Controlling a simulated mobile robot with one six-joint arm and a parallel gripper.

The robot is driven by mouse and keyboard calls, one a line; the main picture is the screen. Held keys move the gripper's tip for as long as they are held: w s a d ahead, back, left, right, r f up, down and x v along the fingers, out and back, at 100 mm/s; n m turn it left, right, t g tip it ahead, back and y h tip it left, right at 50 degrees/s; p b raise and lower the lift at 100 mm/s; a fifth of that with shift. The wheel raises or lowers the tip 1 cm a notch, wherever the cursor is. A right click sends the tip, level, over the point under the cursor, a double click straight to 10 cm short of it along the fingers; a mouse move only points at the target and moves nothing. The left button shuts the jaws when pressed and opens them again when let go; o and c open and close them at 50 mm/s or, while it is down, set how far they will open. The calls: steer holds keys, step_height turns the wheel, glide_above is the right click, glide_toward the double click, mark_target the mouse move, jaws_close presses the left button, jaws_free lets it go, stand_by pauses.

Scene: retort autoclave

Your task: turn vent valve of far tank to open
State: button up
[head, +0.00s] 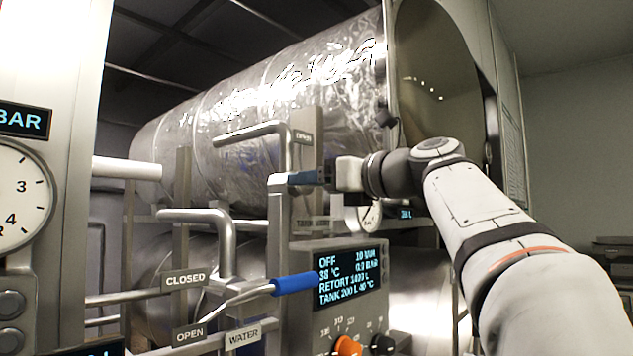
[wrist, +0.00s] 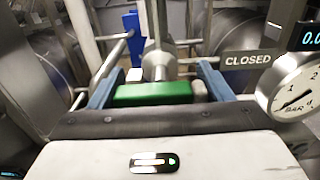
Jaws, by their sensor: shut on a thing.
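In the wrist view the green valve handle (wrist: 155,93) lies crosswise between the two blue fingers of my gripper (wrist: 160,86). My gripper is shut on it. A metal stem (wrist: 158,62) rises behind the handle. A CLOSED plate (wrist: 248,60) is right of the stem. In the head view my gripper (head: 306,178) is at the end of the arm, in front of the bent pipe (head: 281,133) by the silver-wrapped tank (head: 250,95). The green handle is hidden there.
A lever with a blue grip (head: 295,284) sticks out below my gripper, near CLOSED, OPEN and WATER plates. A control panel with a lit display (head: 348,278) and knobs stands below my arm. A gauge (wrist: 297,88) is close on the right in the wrist view.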

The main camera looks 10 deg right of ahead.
steer(key=shift+n, duration=0.3)
steer(key=shift+f+n+b, duration=0.15)
steer(key=shift+n+b, duration=1.75)
steer(key=shift+n, duration=6.7)
steer(key=o, duration=1)
steer(key=shift+a, duration=0.1)
steer(key=shift+s, duration=0.1)
